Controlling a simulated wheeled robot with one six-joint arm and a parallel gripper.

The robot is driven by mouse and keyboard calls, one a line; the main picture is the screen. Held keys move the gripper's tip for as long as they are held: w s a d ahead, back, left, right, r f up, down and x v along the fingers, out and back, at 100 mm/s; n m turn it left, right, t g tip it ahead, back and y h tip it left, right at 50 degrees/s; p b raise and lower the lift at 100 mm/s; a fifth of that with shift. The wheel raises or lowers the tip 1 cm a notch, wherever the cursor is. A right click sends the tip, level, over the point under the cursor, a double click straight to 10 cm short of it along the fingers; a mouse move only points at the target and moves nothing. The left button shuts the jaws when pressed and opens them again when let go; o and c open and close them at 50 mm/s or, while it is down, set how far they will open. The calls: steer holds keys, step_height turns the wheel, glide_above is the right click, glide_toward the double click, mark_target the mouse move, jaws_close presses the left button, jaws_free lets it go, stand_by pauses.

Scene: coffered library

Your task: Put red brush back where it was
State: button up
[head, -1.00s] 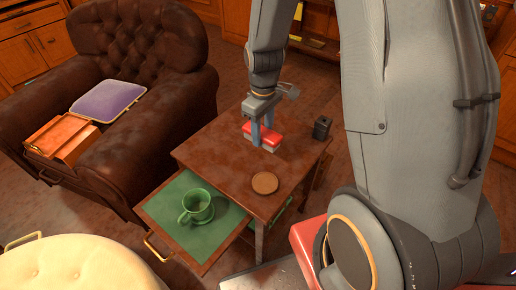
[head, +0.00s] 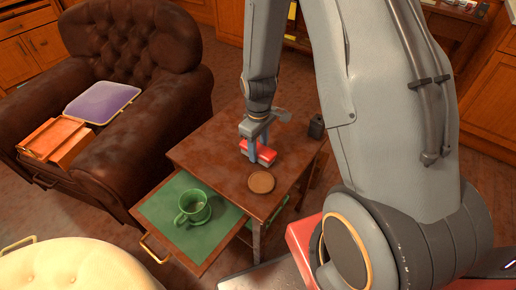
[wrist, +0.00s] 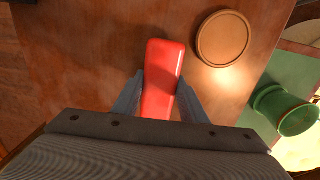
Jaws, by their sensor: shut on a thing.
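The red brush (head: 264,152) is a red block with a pale underside, over the wooden side table (head: 205,150). My gripper (head: 253,152) points down and is shut on it. In the wrist view the red brush (wrist: 163,80) lies between the two fingers of my gripper (wrist: 160,95), its long side running away from the wrist. I cannot tell whether the brush touches the tabletop. A round brown coaster (head: 261,182) lies close by on the table, and the coaster also shows in the wrist view (wrist: 223,38).
A brown armchair (head: 150,75) bears a purple cushion (head: 103,103) and a wooden box (head: 62,142). A cream ottoman (head: 75,268) is in front.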

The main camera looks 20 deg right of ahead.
mark_target(258, 148)
steer(key=o, duration=0.9)
step_height(258, 148, up, 11)
steer(key=s+d+r+m, duration=0.1)
steer(key=s+r+m, duration=0.2)
steer(key=s, duration=0.2)
steer(key=s+d+r+m, duration=0.2)
steer(key=s+r+m, duration=0.1)
steer(key=s+r, duration=0.1)
steer(key=s+d+r+m, duration=0.2)
steer(key=s+r+m, duration=0.1)
steer(key=s, duration=0.3)
steer(key=shift+s+r+p, duration=0.3)
steer(key=shift+s+r, duration=0.1)
steer(key=shift+r, duration=0.3)
